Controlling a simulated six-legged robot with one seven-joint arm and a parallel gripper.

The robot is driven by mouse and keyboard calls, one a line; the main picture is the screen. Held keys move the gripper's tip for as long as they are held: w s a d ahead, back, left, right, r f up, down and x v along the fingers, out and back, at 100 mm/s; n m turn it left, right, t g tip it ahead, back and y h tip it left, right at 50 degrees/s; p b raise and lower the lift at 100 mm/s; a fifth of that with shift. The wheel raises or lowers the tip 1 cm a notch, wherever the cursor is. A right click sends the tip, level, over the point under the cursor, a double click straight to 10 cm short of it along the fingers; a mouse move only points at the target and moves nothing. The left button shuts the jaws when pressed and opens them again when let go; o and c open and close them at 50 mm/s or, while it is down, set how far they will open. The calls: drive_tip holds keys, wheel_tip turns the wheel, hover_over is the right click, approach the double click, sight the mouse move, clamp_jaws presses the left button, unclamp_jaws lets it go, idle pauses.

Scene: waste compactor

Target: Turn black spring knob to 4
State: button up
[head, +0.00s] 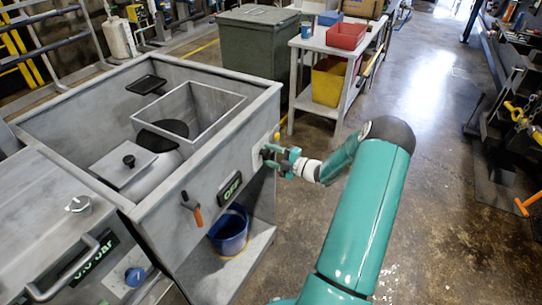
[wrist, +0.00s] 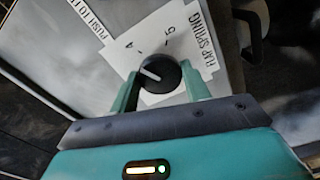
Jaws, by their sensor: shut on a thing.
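The black spring knob (wrist: 160,73) sits on a white dial plate lettered "FLAP SPRING" (wrist: 207,48) in the wrist view. The marks 4 and 5 show above it, 4 to the left of 5. The white pointer line on the knob points left and slightly up, below the 4 mark. My gripper (wrist: 159,75) is shut on the knob, with one green finger on each side. In the head view my gripper (head: 279,158) reaches the right side of the grey compactor (head: 213,150); the knob is hidden there.
The compactor's front has an orange-tipped lever (head: 193,209) and an OFF display (head: 230,188). A blue bucket (head: 229,232) stands on the shelf below. A white table (head: 345,85) with red and yellow bins stands behind. Open floor lies to the right.

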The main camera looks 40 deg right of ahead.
drive_tip(key=shift+m, duration=0.5)
drive_tip(key=o, duration=1)
drive_tip(key=shift+s, duration=0.15)
drive_tip(key=v, duration=1.3)
drive_tip(key=shift+s+d, duration=0.1)
drive_tip(key=shift+s, duration=0.2)
